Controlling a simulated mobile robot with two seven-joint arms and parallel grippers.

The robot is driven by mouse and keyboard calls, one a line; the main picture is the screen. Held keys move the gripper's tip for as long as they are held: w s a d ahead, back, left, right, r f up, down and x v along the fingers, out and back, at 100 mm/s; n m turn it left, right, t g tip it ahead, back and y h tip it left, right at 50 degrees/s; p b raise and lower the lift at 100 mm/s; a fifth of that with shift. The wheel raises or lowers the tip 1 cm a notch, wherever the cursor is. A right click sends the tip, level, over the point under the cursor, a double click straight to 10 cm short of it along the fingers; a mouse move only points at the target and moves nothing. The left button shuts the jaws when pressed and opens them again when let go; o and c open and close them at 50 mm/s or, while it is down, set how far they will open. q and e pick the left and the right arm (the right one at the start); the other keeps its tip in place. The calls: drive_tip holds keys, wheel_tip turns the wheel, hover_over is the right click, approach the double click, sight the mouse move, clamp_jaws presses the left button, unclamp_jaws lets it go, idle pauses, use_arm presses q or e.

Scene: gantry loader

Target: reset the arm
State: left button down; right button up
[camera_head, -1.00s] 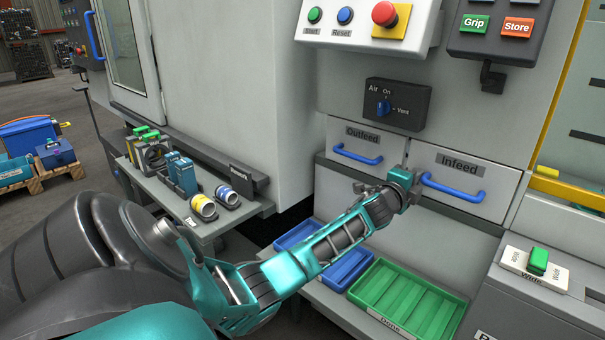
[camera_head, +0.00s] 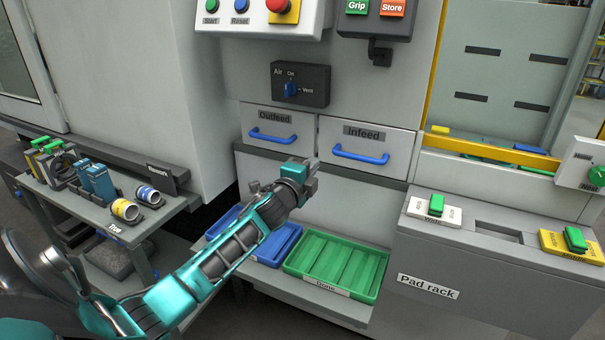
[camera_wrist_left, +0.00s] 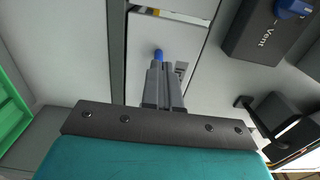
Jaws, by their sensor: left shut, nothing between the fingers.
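My left arm comes in from the lower left in the head view. Its gripper (camera_head: 312,170) is in front of the machine, near the Infeed drawer (camera_head: 366,143) and its blue handle (camera_head: 360,154). In the left wrist view the two grey fingers (camera_wrist_left: 163,84) are together with nothing between them. A bit of blue handle shows just beyond the fingertips there; I cannot tell how far away it is. The Outfeed drawer (camera_head: 277,130) is to the left. Both drawers look closed. My right gripper does not show.
A green tray (camera_head: 290,264) marked Done and a blue tray (camera_head: 279,243) are below the arm. The Pad rack (camera_head: 470,291) stands at right with green-handled pads. A side table (camera_head: 80,215) with parts is at left. The Air switch box (camera_head: 300,84) is above the drawers.

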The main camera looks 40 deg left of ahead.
use_arm(q)
drive_tip(key=shift+v, duration=2.1)
